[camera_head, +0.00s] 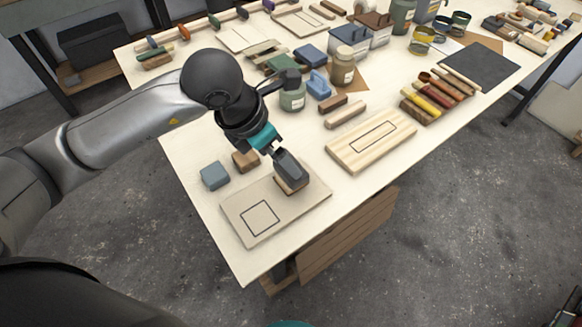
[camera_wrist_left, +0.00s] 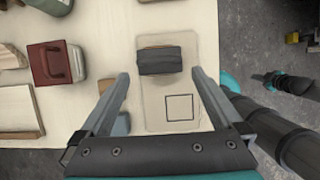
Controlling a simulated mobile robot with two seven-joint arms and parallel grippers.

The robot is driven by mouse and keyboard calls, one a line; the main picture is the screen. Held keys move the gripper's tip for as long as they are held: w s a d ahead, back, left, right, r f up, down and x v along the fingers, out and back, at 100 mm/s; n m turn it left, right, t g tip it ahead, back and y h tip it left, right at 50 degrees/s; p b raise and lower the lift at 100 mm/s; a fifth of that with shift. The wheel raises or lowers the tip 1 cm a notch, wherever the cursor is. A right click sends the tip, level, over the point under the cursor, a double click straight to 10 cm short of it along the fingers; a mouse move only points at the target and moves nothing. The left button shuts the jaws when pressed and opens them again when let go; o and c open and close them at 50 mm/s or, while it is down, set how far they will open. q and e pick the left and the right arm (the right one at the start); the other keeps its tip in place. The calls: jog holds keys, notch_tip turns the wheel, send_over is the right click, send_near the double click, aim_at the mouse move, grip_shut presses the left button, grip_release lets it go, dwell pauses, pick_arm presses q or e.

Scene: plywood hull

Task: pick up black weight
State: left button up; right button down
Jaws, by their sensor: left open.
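The black weight (camera_wrist_left: 160,61) is a dark grey-black block in the left wrist view. It lies on a wooden block (camera_wrist_left: 160,47) at the upper end of a pale board (camera_wrist_left: 157,110) marked with a square outline. My left gripper (camera_wrist_left: 160,76) is open, with one finger to each side of the weight, apart from it and empty.
A blue-grey block (camera_head: 214,175) and a small wooden block (camera_head: 246,160) stand beside the board. A larger wooden board (camera_head: 371,148) lies to its right. Jars, boxes and coloured sticks crowd the back of the table. The table edge is close to the board's front.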

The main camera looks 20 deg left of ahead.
pick_arm(q)
jog(key=shift+w+x, duration=0.2)
jog(key=shift+x, duration=3.2)
jog(key=shift+d+r, duration=0.1)
jog(key=shift+r, duration=0.1)
grip_shut()
